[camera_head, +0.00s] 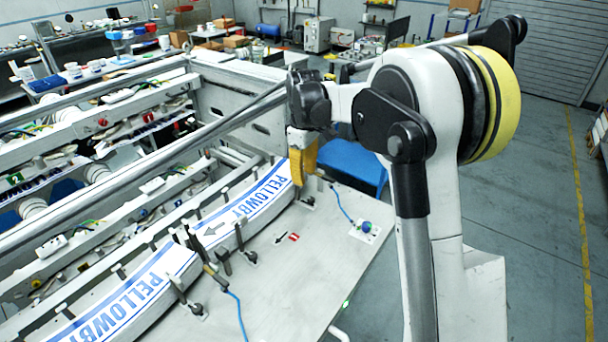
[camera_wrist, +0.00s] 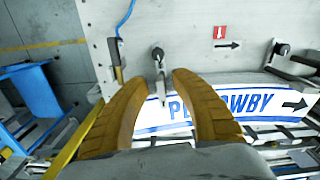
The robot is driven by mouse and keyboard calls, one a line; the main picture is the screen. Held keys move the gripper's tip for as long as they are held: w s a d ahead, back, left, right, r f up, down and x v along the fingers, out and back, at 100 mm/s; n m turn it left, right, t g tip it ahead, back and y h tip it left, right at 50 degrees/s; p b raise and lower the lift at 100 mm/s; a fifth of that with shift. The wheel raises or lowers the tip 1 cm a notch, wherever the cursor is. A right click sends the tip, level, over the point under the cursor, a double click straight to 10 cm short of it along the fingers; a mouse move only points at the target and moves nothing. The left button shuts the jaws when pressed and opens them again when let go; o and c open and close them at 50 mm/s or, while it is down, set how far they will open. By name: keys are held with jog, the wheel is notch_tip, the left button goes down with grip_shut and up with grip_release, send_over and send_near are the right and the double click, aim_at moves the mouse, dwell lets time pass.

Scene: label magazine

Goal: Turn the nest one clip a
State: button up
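The white label strip with blue PELLOWBY print (camera_head: 262,206) lies curved in the magazine; it also shows in the wrist view (camera_wrist: 258,104). Dark metal clips stand along its near edge: one beside my gripper (camera_head: 308,201), one near the middle (camera_head: 248,256), one lower left (camera_head: 196,308). My gripper (camera_head: 300,178) has yellow fingers and is above the strip's far end. In the wrist view my gripper (camera_wrist: 160,77) is open, with a clip (camera_wrist: 158,55) showing between and just beyond the fingertips. I cannot tell whether they touch. Another clip (camera_wrist: 281,48) is to the right.
A red mark and black arrow (camera_head: 287,238) are on the grey plate. A blue cable runs to a button box (camera_head: 366,228); a dark sensor-like post with a blue cable (camera_head: 216,276) stands near the strip. Metal rails (camera_head: 130,142) lie left. The plate's right side is mostly clear.

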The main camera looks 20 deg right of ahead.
notch_tip(320, 180, up, 12)
dwell(0.4)
jog(key=shift+f, duration=0.1)
